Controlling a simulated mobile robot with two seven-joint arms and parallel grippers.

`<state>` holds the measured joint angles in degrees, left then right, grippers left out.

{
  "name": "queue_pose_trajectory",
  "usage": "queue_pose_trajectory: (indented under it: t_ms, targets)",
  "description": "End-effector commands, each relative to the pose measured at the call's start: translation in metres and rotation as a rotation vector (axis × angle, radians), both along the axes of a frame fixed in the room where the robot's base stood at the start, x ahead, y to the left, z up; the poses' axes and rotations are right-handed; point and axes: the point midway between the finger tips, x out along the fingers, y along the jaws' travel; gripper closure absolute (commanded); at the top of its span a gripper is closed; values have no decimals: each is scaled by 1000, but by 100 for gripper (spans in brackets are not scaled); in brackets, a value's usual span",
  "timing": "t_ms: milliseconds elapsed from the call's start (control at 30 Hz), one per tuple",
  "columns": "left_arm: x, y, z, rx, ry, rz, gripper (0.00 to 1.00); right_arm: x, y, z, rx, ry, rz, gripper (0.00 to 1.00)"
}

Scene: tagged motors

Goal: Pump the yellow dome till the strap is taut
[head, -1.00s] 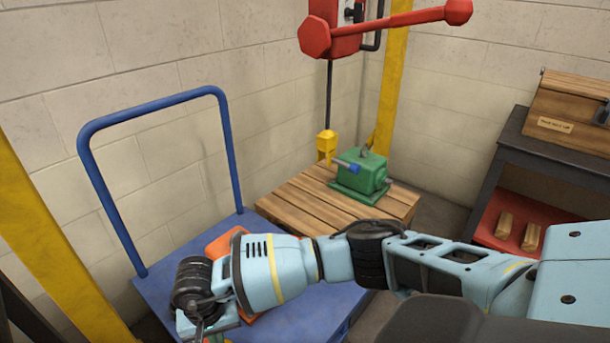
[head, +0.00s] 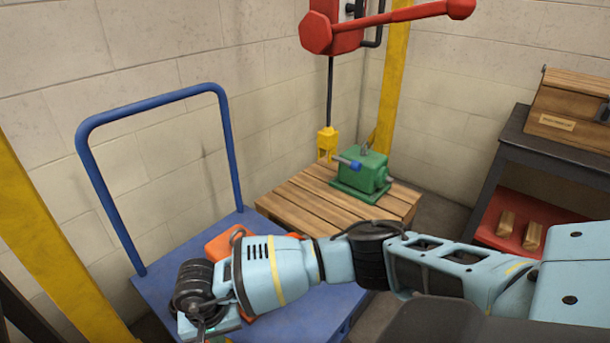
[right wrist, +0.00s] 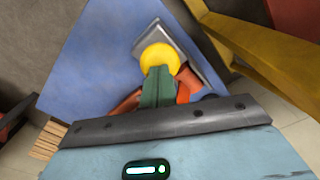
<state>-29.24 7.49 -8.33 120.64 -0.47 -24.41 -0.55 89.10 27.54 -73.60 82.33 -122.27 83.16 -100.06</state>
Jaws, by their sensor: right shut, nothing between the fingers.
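The yellow dome (right wrist: 159,57) shows in the right wrist view, beside a grey plate (right wrist: 180,50) over the blue cart deck (right wrist: 95,65). My right gripper (right wrist: 159,72) is shut and empty, its green fingers overlapping the dome's lower edge in that view. I cannot tell whether they press on it. Orange parts (right wrist: 187,84) show on either side of the fingers. In the head view my right arm covers the dome, and an orange object (head: 222,244) shows partly behind the arm on the cart (head: 175,255). I cannot make out the strap. My left gripper is out of view.
The cart's blue handle (head: 150,97) rises behind my wrist. A yellow post (head: 50,230) stands at the left. A green motor (head: 360,175) sits on a wooden pallet (head: 300,205), below a yellow hook block (head: 327,143) and red hoist (head: 335,30). A dark bench (head: 515,140) stands right.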

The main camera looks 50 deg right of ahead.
Motion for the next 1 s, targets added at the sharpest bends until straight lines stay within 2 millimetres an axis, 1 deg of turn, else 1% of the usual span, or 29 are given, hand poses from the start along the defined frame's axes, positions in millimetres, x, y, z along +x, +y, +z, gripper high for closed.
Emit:
queue_pose_trajectory:
  t_ms: [433, 733, 1000]
  targets:
    - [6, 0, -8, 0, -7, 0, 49, 0, 0, -13, 0, 0, 0, 100]
    - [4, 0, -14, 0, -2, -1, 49, 0, 0, -21, -1, 0, 0, 100]
    - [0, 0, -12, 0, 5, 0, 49, 0, 0, -18, -1, 0, 0, 100]
